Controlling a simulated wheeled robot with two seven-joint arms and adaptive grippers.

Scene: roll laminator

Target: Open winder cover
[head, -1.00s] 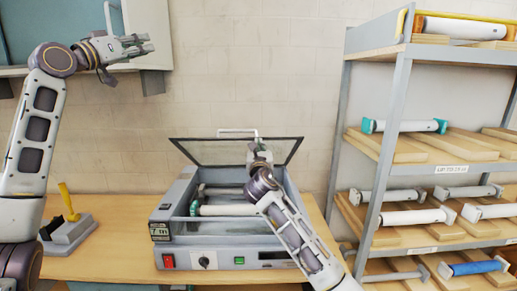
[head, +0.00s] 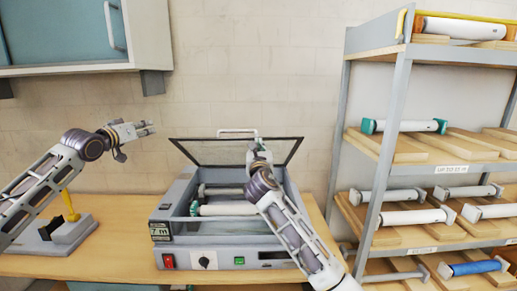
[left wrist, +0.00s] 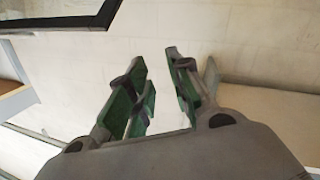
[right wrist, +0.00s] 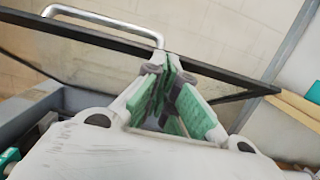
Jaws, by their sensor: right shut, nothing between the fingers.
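The winder cover (head: 215,150), a clear panel in a dark frame, stands raised and tilted at the back of the laminator (head: 220,245). Its light handle (head: 237,131) is at the top edge; the handle (right wrist: 110,20) also shows in the right wrist view. My right gripper (head: 254,148) is shut and empty in front of the panel. In the right wrist view its fingertips (right wrist: 168,62) overlap the dark frame bar; I cannot tell whether they touch it. My left gripper (head: 150,128) is open and empty in the air, left of the laminator; its spread fingers show in the left wrist view (left wrist: 160,60).
A roll with teal ends (head: 225,210) lies inside the laminator. A grey stand with a yellow handle (head: 70,215) is at the left of the table. A shelf rack (head: 395,110) with several rolls stands at right. A wall cabinet (head: 70,70) hangs upper left.

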